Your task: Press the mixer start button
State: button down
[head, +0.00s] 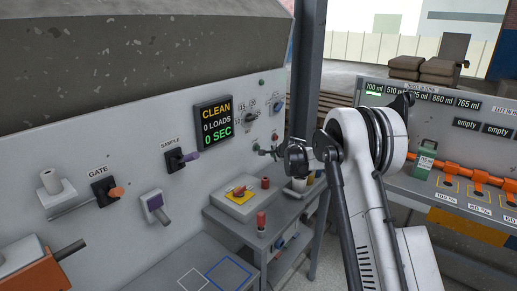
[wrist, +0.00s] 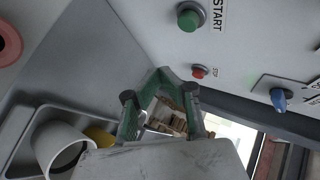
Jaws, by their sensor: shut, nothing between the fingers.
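The green START button (wrist: 188,18) is a round, dark-collared button on the grey panel at the top of the wrist view, with "START" printed beside it. A smaller red STOP button (wrist: 200,71) sits below it. My gripper (wrist: 160,75) has green fingers that meet at their tips; it is shut and empty. Its tips appear below and left of the START button in the wrist view, with no visible contact. In the head view my gripper (head: 270,152) is small and partly hidden, close to the panel right of the CLEAN display (head: 214,122). I cannot separate the START button clearly there.
A blue knob (wrist: 280,98) sits right of the STOP button. A white cup (wrist: 62,147) stands in a metal tray below left of my gripper. A grey bench (head: 225,218) carries a box with red and yellow controls. A dark post (head: 306,70) rises beside my arm.

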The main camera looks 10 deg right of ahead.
aim_at(257, 148)
jog(key=shift+w+a, duration=1.8)
jog(key=shift+w, duration=0.1)
jog(key=shift+w+a, duration=0.1)
jog(key=shift+w+a+b, duration=0.2)
jog(key=shift+w+b, duration=0.05)
jog(key=shift+b, duration=0.1)
